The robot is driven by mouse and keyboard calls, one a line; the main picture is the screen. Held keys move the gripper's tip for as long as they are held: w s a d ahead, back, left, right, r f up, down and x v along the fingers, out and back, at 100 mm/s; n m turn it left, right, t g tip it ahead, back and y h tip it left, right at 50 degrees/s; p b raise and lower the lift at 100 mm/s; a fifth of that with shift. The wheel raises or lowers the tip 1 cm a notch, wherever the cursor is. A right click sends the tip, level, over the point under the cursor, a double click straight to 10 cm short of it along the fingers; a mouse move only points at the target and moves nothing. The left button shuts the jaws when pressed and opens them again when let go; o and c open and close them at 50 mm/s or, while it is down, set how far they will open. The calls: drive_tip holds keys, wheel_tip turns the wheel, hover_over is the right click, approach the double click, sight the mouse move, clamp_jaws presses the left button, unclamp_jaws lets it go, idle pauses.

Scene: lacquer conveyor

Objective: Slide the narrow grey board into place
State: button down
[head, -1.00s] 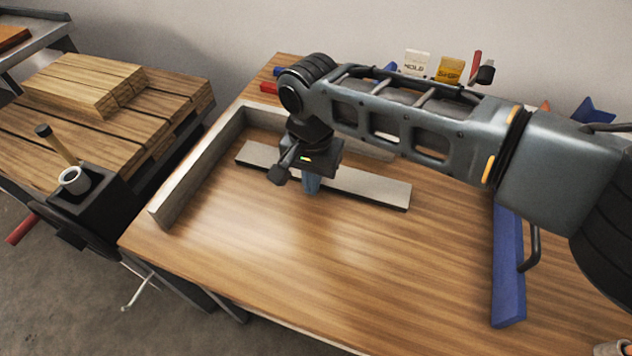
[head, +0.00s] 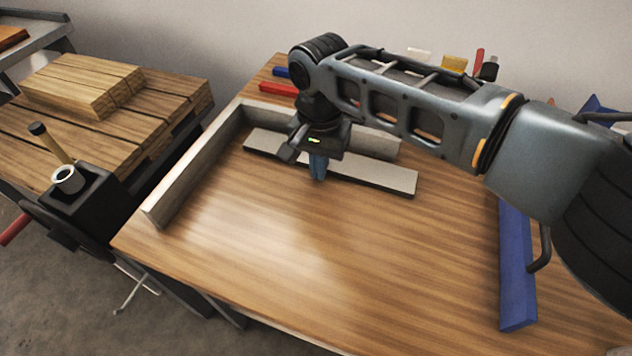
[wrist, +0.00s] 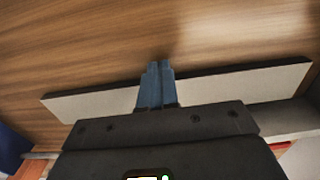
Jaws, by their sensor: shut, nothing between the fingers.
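The narrow grey board (head: 385,179) lies flat on the wooden table, long side roughly along the back arm of a pale grey L-shaped fence (head: 190,168). Wood shows between the board's left end and the fence's left arm. My wrist hides the middle of the board, and I cannot tell whether its back edge touches the fence. My gripper (head: 318,174) points down at the board's near long side, around its middle. In the wrist view, the blue fingers (wrist: 157,68) are together and empty, in front of the board (wrist: 245,86); contact is unclear.
Red (head: 278,89) and blue pieces lie behind the fence. A slatted bench with wooden blocks (head: 85,85) and a black vise (head: 85,205) stand left. The front of the tabletop (head: 300,255) is clear.

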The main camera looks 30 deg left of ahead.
drive_tip(key=shift+w+a+f+b, duration=0.1)
drive_tip(key=shift+w+a+b, duration=0.1)
drive_tip(key=shift+w+b, duration=0.5)
drive_tip(key=shift+p, duration=0.35)
drive_tip(key=shift+s+r+p, duration=0.2)
drive_tip(key=shift+p, duration=0.2)
drive_tip(key=shift+s+d+p, duration=0.25)
drive_tip(key=shift+s+p, duration=0.45)
drive_tip(key=shift+p, duration=0.3)
wheel_tip(320, 180, up, 6)
drive_tip(key=p, duration=0.5)
drive_tip(key=shift+f, duration=0.15)
